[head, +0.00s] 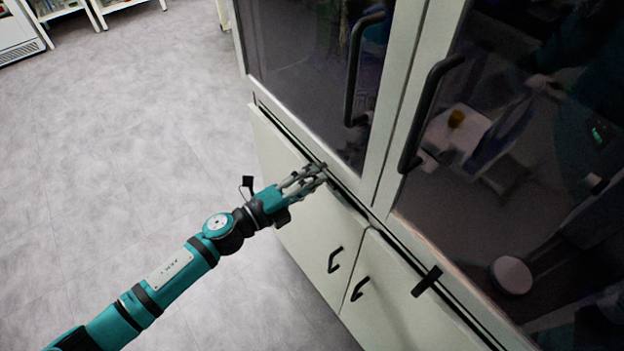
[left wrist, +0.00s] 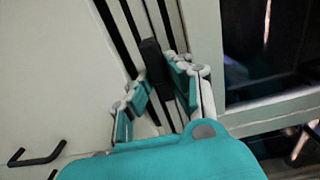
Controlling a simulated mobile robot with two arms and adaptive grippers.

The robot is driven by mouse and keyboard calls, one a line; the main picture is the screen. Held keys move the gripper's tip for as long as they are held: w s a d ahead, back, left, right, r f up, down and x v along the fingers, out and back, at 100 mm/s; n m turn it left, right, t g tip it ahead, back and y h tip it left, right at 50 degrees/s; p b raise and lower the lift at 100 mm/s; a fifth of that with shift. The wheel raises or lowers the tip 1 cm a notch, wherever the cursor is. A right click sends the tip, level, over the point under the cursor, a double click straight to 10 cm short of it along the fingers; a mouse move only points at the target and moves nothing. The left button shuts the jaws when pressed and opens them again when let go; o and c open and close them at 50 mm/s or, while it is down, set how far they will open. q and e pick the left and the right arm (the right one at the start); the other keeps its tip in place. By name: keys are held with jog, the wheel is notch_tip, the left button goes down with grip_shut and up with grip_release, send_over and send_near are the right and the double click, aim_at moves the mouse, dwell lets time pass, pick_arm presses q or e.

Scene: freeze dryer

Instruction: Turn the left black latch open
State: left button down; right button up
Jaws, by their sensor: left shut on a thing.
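The left black latch (left wrist: 151,57) sits on the seam between the upper glass doors and the lower panel doors. In the left wrist view it lies between the two fingers of my left gripper (left wrist: 157,76), its long side looking roughly in line with the seam. In the head view my left gripper (head: 318,172) reaches the seam from the left and is shut on the latch, hiding most of it. The right black latch (head: 427,281) is free and lies across the seam. My right gripper is not in view.
Long black handles (head: 353,68) stand out from the glass doors above. Small black handles (head: 334,260) are on the lower white doors. The grey floor (head: 120,140) to the left is clear. White shelving (head: 62,8) stands far back.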

pick_arm(q)
jog(key=c, duration=1.3)
grip_release()
jog(key=shift+s+a, duration=0.1)
jog(key=v, duration=1.2)
jog(key=shift+f, duration=0.1)
